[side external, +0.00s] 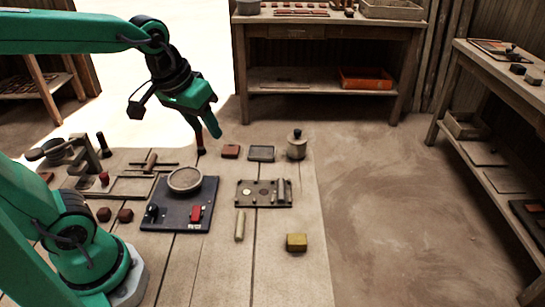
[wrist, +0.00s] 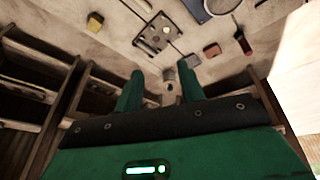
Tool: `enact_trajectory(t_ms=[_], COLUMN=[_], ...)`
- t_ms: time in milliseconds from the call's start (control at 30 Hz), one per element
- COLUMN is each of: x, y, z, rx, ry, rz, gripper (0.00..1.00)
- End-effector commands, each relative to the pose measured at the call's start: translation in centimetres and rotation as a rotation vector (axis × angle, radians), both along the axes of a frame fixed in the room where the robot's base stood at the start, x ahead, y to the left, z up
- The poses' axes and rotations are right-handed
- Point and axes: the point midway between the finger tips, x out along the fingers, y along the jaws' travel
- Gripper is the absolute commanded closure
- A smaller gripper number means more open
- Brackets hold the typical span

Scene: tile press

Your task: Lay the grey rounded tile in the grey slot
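My gripper (side external: 208,126) is in the air above the back of the bench in the side view. In the wrist view its two green fingers (wrist: 160,84) stand apart with nothing between them. A dark grey plate (side external: 247,202) with holes and recesses lies mid-bench, with rod-like pieces at its right; it also shows in the wrist view (wrist: 158,38). A flat grey rectangular piece (side external: 262,153) lies behind it, to the right of a red-brown block (side external: 231,151). I cannot tell for sure which piece is the rounded tile, or which recess is the grey slot.
A lidded jar (side external: 297,147) stands at the back right. A dark board (side external: 178,218) with a round dish (side external: 185,180) lies left of the plate. A pale rod (side external: 240,225) and yellow block (side external: 296,243) lie in front.

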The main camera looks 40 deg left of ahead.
Motion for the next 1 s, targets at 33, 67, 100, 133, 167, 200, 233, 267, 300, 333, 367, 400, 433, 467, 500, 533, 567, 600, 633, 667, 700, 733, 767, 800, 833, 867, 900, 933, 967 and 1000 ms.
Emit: enact_trajectory(t_ms=[33,67,100,133,167,200,233,267,300,333,367,400,433,467,500,533,567,600,633,667,700,733,767,800,833,867,900,933,967,1000], x=[-1.0,-1.6,-2.3,-2.8,-3.3,-3.9,-4.3,-4.7,-5.2,-5.5,-5.7,-6.0,-6.2,-6.3,-6.5,-6.6,-6.6,-6.7,-6.7,-6.7,-6.7,-6.7,-6.7,-6.7,-6.6,-6.6,-6.7,-6.6,-6.6,-6.6], y=[0.2,0.3,0.4,0.5,0.6,0.7,0.8,0.8,0.9,0.9,1.0,1.0,1.1,1.1,1.1,1.1,1.1,1.1,1.1,1.1,1.1,1.1,1.1,1.1,1.1,1.1,1.1,1.1,1.1,1.1], z=[0.2,0.2,0.2,0.2,0.1,0.1,0.0,0.0,-0.2,-0.2,-0.3,-0.4,-0.4,-0.5,-0.5,-0.6,-0.6,-0.6,-0.6,-0.6,-0.6,-0.6,-0.6,-0.6,-0.6,-0.6,-0.6,-0.6,-0.6,-0.6], rx=[0.010,0.018,0.027,0.034,0.042,0.052,0.059,0.066,0.074,0.080,0.085,0.091,0.095,0.098,0.101,0.103,0.104,0.105,0.105,0.105,0.105,0.105,0.105,0.105,0.105,0.105,0.105,0.105,0.105,0.105], ry=[-0.022,-0.032,-0.047,-0.057,-0.067,-0.080,-0.089,-0.097,-0.107,-0.114,-0.119,-0.125,-0.128,-0.132,-0.135,-0.136,-0.137,-0.138,-0.138,-0.138,-0.137,-0.137,-0.137,-0.137,-0.137,-0.137,-0.137,-0.137,-0.137,-0.137], rz=[-0.022,-0.039,-0.058,-0.074,-0.089,-0.107,-0.121,-0.133,-0.148,-0.158,-0.167,-0.177,-0.184,-0.188,-0.193,-0.196,-0.198,-0.200,-0.201,-0.201,-0.201,-0.201,-0.201,-0.200,-0.200,-0.200,-0.200,-0.200,-0.200,-0.200], gripper=[0.61,0.61,0.61,0.61,0.61,0.61,0.61,0.61,0.61,0.61,0.61,0.61,0.61,0.61,0.61,0.61,0.61,0.61,0.61,0.61,0.61,0.61,0.61,0.61,0.61,0.61,0.61,0.61,0.61,0.61])
